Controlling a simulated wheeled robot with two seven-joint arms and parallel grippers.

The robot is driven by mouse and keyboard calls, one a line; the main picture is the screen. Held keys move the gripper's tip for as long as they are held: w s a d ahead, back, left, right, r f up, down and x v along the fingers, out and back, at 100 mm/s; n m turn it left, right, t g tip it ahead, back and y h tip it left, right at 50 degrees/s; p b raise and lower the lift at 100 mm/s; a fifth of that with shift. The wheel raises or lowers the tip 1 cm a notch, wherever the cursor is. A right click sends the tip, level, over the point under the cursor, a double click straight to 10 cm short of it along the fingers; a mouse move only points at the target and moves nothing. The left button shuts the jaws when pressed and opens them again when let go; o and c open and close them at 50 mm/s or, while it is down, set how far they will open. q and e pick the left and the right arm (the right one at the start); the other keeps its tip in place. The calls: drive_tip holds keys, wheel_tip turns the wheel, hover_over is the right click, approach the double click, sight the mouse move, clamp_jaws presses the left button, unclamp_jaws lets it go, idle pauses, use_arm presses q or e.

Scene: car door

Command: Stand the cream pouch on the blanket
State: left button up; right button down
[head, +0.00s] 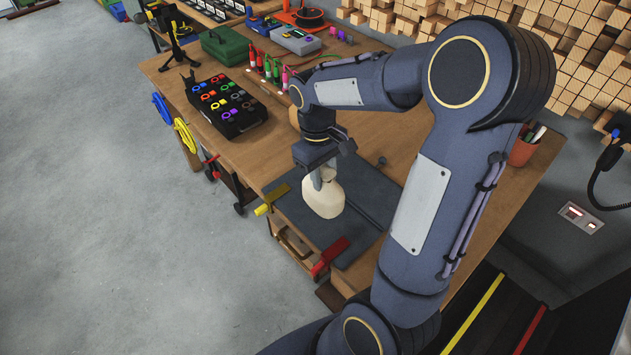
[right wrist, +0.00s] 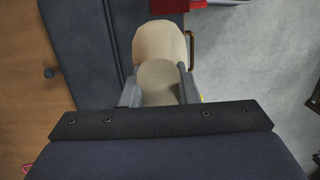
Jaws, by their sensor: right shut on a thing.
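The cream pouch (head: 324,200) is rounded and pale, at the front of the workbench in the head view. My right gripper (head: 322,176) comes down on it from above and is shut on its upper part. In the right wrist view the pouch (right wrist: 160,45) sits between the two grey fingers of my right gripper (right wrist: 158,95). The dark blue-grey blanket (head: 283,207) lies flat at the bench's front edge, beneath the pouch. I cannot tell whether the pouch's bottom touches it. My left gripper is not in view.
A yellow clamp (head: 270,199) and a red clamp (head: 329,257) sit at the bench's front edge, either side of the pouch. A black tray (head: 226,103) of coloured rings stands farther left. A terracotta pot (head: 524,148) with pens is at the right.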

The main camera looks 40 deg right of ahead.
drive_tip(key=w+f, duration=0.1)
drive_tip(key=w+d+f, duration=0.1)
drive_tip(key=f, duration=0.1)
drive_tip(key=w+d+f, duration=0.1)
drive_tip(key=w+f, duration=0.1)
drive_tip(key=shift+w+d+f, duration=0.1)
drive_tip(key=shift+d+f, duration=0.05)
drive_tip(key=shift+f, duration=0.1)
drive_tip(key=shift+w+f+p, duration=0.15)
drive_tip(key=shift+f+p, duration=0.4)
drive_tip(key=shift+f, duration=1.2)
drive_tip(key=shift+f, duration=0.25)
drive_tip(key=c, duration=1.1)
unclamp_jaws()
drive_tip(key=shift+r, duration=0.2)
